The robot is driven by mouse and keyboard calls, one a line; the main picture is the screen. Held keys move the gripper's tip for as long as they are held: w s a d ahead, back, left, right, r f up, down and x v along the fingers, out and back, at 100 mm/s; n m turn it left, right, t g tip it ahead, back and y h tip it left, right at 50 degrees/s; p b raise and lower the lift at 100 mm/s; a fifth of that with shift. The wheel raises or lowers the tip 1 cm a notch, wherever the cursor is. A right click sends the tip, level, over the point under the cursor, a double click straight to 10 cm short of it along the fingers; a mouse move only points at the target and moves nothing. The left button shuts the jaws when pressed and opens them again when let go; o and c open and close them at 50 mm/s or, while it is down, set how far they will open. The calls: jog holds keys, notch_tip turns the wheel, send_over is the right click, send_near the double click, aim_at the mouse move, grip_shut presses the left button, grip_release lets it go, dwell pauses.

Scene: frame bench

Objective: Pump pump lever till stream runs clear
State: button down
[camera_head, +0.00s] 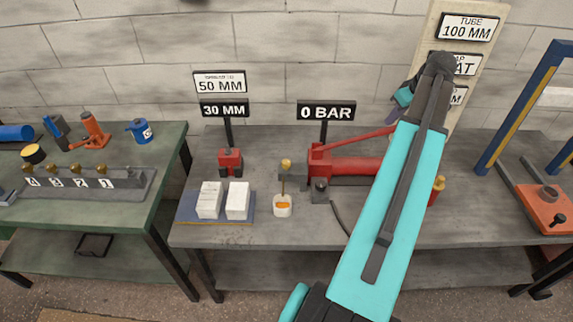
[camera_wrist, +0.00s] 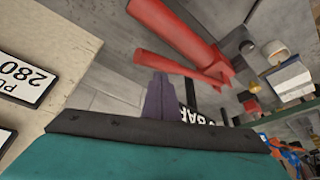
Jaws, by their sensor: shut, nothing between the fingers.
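The red pump (camera_head: 345,165) lies on the middle bench, its body also showing in the wrist view (camera_wrist: 178,35). Its thin red lever (camera_head: 350,140) slopes up to the right, its far end hidden behind my arm; it also shows in the wrist view (camera_wrist: 180,68). My gripper (camera_head: 398,108) is shut and empty just above the lever's end. Its purple-grey fingers (camera_wrist: 158,98) point toward the lever; I cannot tell whether they touch. A brass fitting (camera_head: 286,165) stands above a white cup (camera_head: 282,211) with orange inside. No clear stream is discernible.
A "0 BAR" sign (camera_head: 326,111) stands behind the pump. A board with plates (camera_head: 433,27) rises close to my gripper. White blocks (camera_head: 210,200) lie on a blue mat (camera_head: 187,208). An orange press (camera_head: 547,210) stands at the right. My teal arm crosses the bench.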

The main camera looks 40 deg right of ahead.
jog(key=shift+f, duration=0.1)
dwell(0.3)
jog(key=shift+f+b, duration=2.4)
jog(key=shift+f, duration=2.6)
jog(key=shift+r+p, duration=2.45)
jog(key=shift+r, duration=1.45)
jog(key=shift+f, duration=0.2)
jog(key=shift+f+b, duration=1.9)
jog(key=shift+f, duration=1.8)
jog(key=shift+r, duration=0.15)
jog(key=shift+d+r+p, duration=0.1)
jog(key=shift+r+p, duration=2.25)
jog(key=shift+r, duration=1.35)
